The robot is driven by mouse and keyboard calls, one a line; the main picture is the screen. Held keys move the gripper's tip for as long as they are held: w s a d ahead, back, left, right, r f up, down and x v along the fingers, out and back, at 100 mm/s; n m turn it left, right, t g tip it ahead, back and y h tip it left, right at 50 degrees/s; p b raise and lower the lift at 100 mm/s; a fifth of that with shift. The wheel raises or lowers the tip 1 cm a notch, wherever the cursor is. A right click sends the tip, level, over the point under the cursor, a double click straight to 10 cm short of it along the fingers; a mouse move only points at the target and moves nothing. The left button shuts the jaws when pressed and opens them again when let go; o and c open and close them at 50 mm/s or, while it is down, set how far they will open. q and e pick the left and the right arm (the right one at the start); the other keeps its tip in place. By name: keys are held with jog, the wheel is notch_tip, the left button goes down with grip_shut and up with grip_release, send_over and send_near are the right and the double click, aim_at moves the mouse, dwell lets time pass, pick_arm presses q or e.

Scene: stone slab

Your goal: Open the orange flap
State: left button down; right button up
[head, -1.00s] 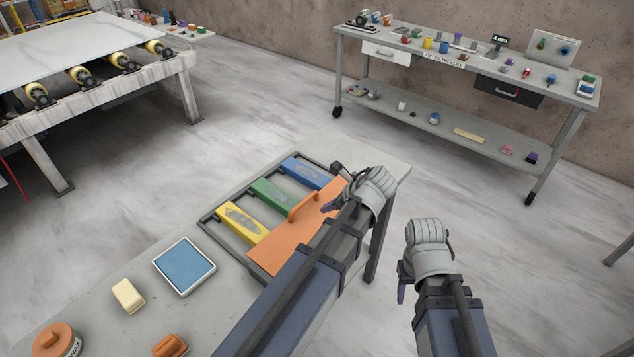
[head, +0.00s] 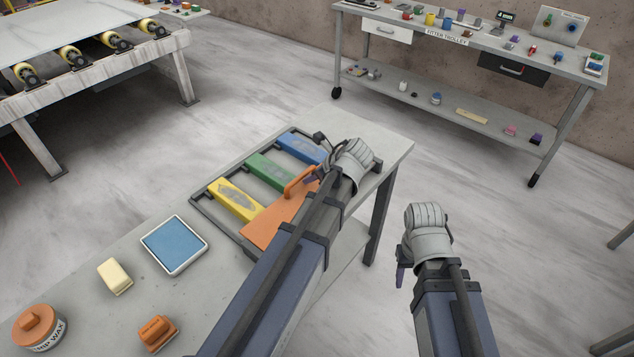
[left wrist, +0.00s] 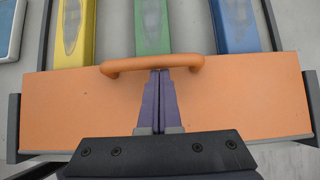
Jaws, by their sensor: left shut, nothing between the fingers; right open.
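The orange flap (head: 268,226) lies across the near ends of several coloured blocks in a dark frame, partly hidden by my left arm in the head view. Its arched orange handle (head: 299,183) stands on it. In the left wrist view the flap (left wrist: 80,108) spans the picture, with the handle (left wrist: 125,66) along its far edge. My left gripper (head: 314,174) is at the handle; its purple fingers (left wrist: 160,73) are shut and empty, tips at the bar's middle. I cannot tell whether they touch it. My right gripper (head: 401,279) is open, away from the bench.
The frame (head: 204,206) holds yellow (head: 236,205), green (head: 270,171) and blue (head: 304,147) blocks. A blue-topped tray (head: 174,245), a cream block (head: 115,276), an orange object (head: 157,334) and a wax tin (head: 40,328) stand on the bench. A trolley (head: 440,48) stands behind, clear floor between.

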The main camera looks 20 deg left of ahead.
pick_arm(q)
jog(key=shift+w+a+f, duration=0.1)
jog(key=shift+a+f, duration=0.35)
jog(key=shift+f, duration=0.05)
